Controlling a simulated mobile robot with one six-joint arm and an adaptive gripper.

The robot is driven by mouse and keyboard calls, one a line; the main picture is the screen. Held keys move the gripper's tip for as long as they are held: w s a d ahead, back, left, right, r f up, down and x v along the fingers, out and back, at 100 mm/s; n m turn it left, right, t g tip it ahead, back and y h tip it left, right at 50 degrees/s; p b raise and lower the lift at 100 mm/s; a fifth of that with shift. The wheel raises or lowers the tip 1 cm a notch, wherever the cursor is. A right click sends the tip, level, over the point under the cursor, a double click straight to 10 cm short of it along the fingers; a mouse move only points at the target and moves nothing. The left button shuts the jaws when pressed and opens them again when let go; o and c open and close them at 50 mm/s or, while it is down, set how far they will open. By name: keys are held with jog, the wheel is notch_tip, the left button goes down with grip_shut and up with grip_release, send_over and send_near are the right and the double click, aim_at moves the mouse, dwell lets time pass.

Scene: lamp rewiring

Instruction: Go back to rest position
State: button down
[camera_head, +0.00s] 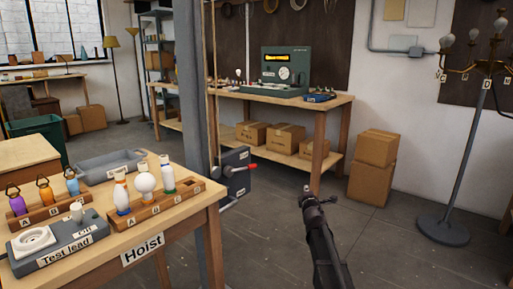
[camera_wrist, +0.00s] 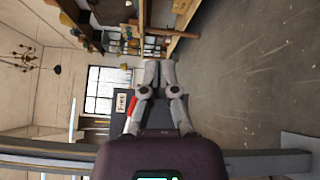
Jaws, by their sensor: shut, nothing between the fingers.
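My gripper (camera_head: 318,197) is at the lower middle of the head view, held in the air over the grey floor, right of the hoist bench. In the wrist view, my gripper (camera_wrist: 159,63) has its two grey fingers close together, shut with nothing between them. A dark box with a red-tipped lever (camera_head: 246,167) is on the grey post, left of my gripper and apart from it. In the sideways wrist view, a dark box with a white label (camera_wrist: 121,102) and a red part lies behind the fingers.
The bench labelled Hoist (camera_head: 142,248) holds a test-lead unit (camera_head: 58,243) and racks of bulbs at left. A grey post (camera_head: 193,90) rises behind it. A lamp stand (camera_head: 443,231) is at right. Cardboard boxes (camera_head: 372,170) stand by the far bench. Floor around my gripper is clear.

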jog(key=s+d+f+m+g+h, duration=0.2)
jog(key=s+f+m+g, duration=0.4)
jog(key=s, duration=0.3)
jog(key=s+d+f+m+g+h, duration=0.1)
jog(key=s+d+f+m+g, duration=0.15)
jog(key=s+f+m, duration=0.5)
jog(key=s+a+f+m+g+y, duration=0.1)
jog(key=s+a+f+m+g, duration=0.15)
jog(key=s, duration=0.55)
jog(key=s+a+f+m+g+y, duration=0.1)
jog(key=s+a+m+g+y, duration=0.2)
jog(key=s, duration=0.5)
jog(key=s+a+f+m+g, duration=0.15)
jog(key=s+g, duration=0.25)
jog(key=s, duration=0.4)
notch_tip(320, 180, up, 37)
jog(key=p, duration=3.6)
jog(key=shift+a+n+p, duration=0.3)
jog(key=shift+a+n, duration=0.05)
jog(key=shift+a, duration=0.05)
